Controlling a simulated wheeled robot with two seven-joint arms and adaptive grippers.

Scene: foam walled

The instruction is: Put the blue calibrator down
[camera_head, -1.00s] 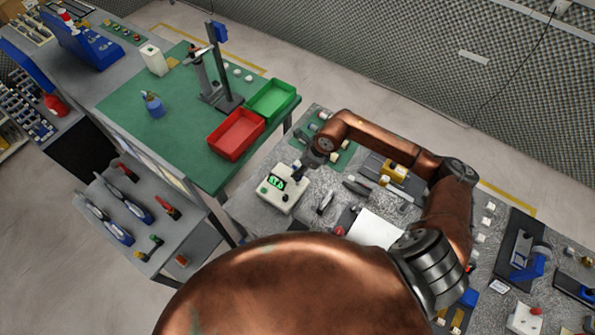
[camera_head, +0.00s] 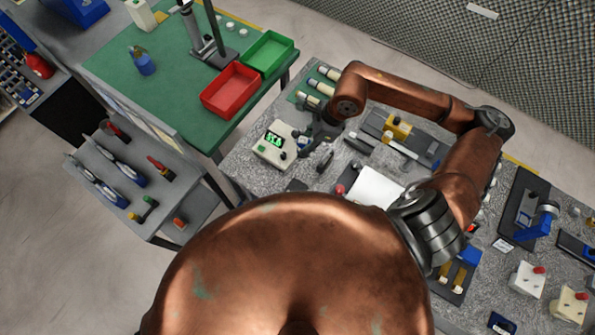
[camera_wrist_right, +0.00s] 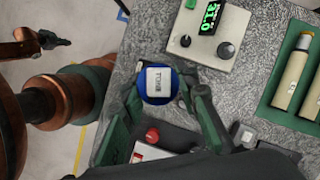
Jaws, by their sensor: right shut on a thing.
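The blue calibrator (camera_wrist_right: 148,92) is a round blue piece with a white printed label on top. In the right wrist view it sits between the two fingers of my right gripper (camera_wrist_right: 164,92), which is shut on it. In the head view my right gripper (camera_head: 308,148) is over the grey speckled bench (camera_head: 240,164), just right of a white box with a green display (camera_head: 274,146). The calibrator is not clearly visible there, and its height above the bench is hard to tell. My left gripper (camera_wrist_right: 54,41) shows small at the upper left of the wrist view, away from the bench.
The display box also shows in the wrist view (camera_wrist_right: 207,35). A green mat with pale cylinders (camera_head: 319,88) lies behind my gripper. A red button (camera_wrist_right: 152,135) is near the calibrator. Red (camera_head: 230,92) and green (camera_head: 267,54) bins stand on the table at left.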

